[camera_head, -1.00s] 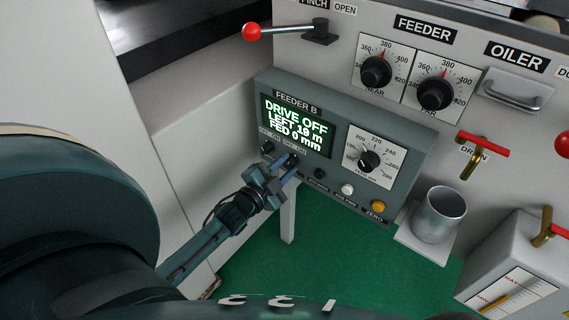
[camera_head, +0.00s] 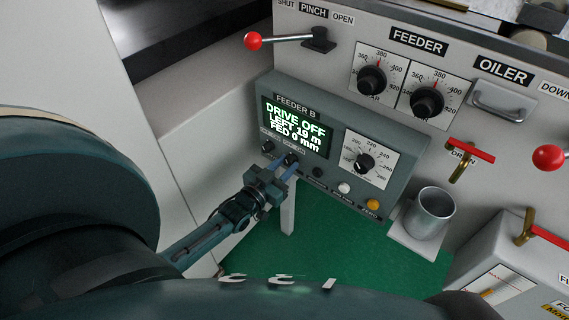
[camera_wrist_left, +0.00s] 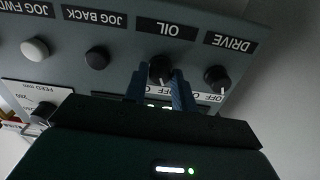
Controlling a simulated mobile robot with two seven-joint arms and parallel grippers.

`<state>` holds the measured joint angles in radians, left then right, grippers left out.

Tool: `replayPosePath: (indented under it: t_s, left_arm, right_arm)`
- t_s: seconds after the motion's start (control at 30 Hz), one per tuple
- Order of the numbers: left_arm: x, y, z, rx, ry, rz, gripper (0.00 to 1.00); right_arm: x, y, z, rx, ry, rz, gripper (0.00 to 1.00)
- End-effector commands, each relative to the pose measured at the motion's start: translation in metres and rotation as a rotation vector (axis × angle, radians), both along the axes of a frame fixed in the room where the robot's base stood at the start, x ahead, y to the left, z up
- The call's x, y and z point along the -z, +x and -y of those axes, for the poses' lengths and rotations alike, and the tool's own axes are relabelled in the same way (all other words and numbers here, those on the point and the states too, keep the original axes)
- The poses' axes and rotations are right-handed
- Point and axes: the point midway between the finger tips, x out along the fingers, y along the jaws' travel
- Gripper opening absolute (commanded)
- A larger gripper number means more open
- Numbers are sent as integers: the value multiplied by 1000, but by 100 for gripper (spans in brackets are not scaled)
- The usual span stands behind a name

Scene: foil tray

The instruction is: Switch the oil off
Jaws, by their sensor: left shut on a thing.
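The oil switch is a small black knob (camera_wrist_left: 160,70) under the label OIL, shown upside down in the left wrist view. In the head view it sits low on the Feeder B panel (camera_head: 408,150), largely hidden by my fingers. My left gripper (camera_head: 287,166) is shut on the oil knob, with its blue fingers on either side of it; the fingers also show in the left wrist view (camera_wrist_left: 162,90). A white pointer mark shows on the knob's lower side in the wrist view, but its exact setting is unclear. The screen (camera_head: 296,126) reads DRIVE OFF, LEFT 19 m, FED 0 mm. My right gripper is not in view.
The drive knob (camera_wrist_left: 217,78) is close beside the oil knob. A jog back button (camera_wrist_left: 97,58) and white button (camera_wrist_left: 35,49) are on the other side. A metal cup (camera_head: 430,214) and red-handled drain valve (camera_head: 469,155) stand to the right.

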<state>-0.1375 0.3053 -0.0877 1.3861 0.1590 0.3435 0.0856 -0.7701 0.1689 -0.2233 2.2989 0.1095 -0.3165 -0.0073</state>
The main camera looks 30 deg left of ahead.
Motion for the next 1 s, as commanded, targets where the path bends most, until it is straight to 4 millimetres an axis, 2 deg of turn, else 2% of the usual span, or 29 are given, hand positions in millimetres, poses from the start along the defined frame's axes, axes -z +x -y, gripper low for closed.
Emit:
replayPosePath:
  t_s: [0.67,0.7,0.97,1.0]
  left_arm:
    - [0,0,0,0,-71,-7,4]
    - [0,0,0,0,-71,-7,27]
    - [0,0,0,0,-70,-5,48]
    - [0,0,0,0,-70,-5,48]
  right_arm:
    - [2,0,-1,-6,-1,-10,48]
    - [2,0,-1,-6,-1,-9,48]
    - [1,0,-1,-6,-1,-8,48]
    - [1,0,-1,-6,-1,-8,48]
